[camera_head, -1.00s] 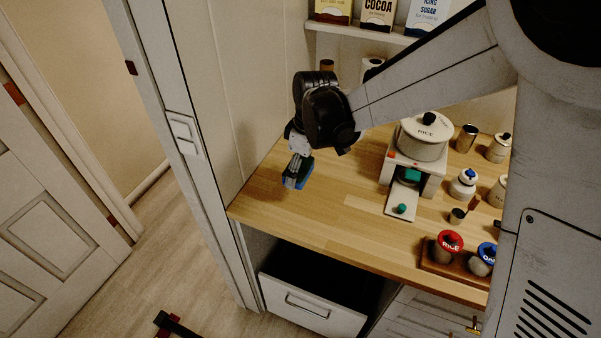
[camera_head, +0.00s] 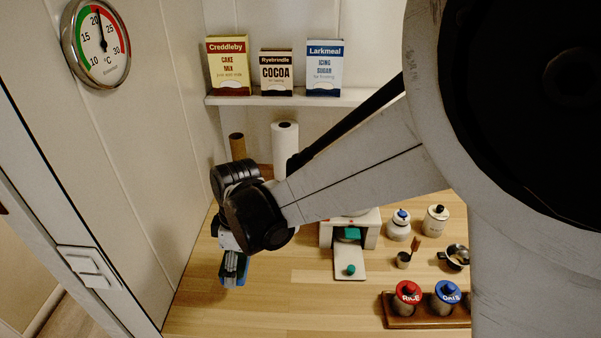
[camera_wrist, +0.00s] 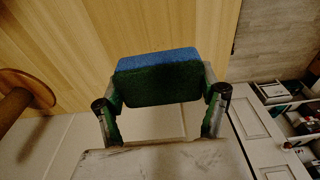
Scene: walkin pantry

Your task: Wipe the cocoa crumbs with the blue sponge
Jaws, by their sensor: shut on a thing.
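The blue sponge (camera_head: 234,270) has a dark green side and is held in my gripper (camera_head: 234,262). In the wrist view the sponge (camera_wrist: 158,78) spans the gap between the two fingers (camera_wrist: 160,103), blue face toward the wooden counter. In the head view my gripper points down over the left part of the counter (camera_head: 200,302). I cannot tell whether the sponge touches the wood. No cocoa crumbs can be made out in either view. My arm hides part of the counter's back.
A white stand (camera_head: 371,229) with a green piece is right of the gripper. Canisters with red (camera_head: 408,296) and blue (camera_head: 446,297) lids sit in a wooden rack. A paper roll (camera_head: 284,147) stands behind my arm. A shelf (camera_head: 262,100) holds boxes, including a cocoa box (camera_head: 276,72).

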